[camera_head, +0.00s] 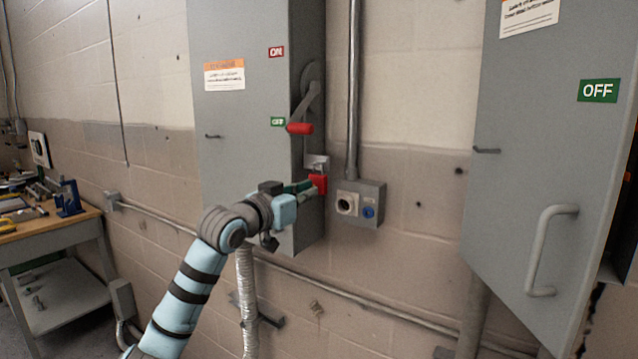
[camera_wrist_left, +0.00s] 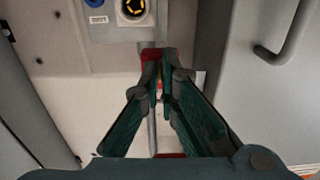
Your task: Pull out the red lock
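The red lock (camera_head: 318,183) hangs from the metal hasp (camera_head: 316,163) on the right side of the left grey cabinet, below the red-handled lever (camera_head: 299,128). My left gripper (camera_head: 312,187) reaches it from the left, with its green fingers at the lock body. In the left wrist view, the fingers (camera_wrist_left: 159,62) come close together at their tips, with red of the lock (camera_wrist_left: 150,54) showing at and between them. They look closed on it, though they partly hide it. My right gripper is in neither view.
A small grey box (camera_head: 369,212) with a round socket and a blue part sits just right of the lock, under a vertical conduit (camera_head: 354,90). Another grey cabinet (camera_head: 530,130) with a handle stands at the right. A workbench (camera_head: 50,235) stands far left.

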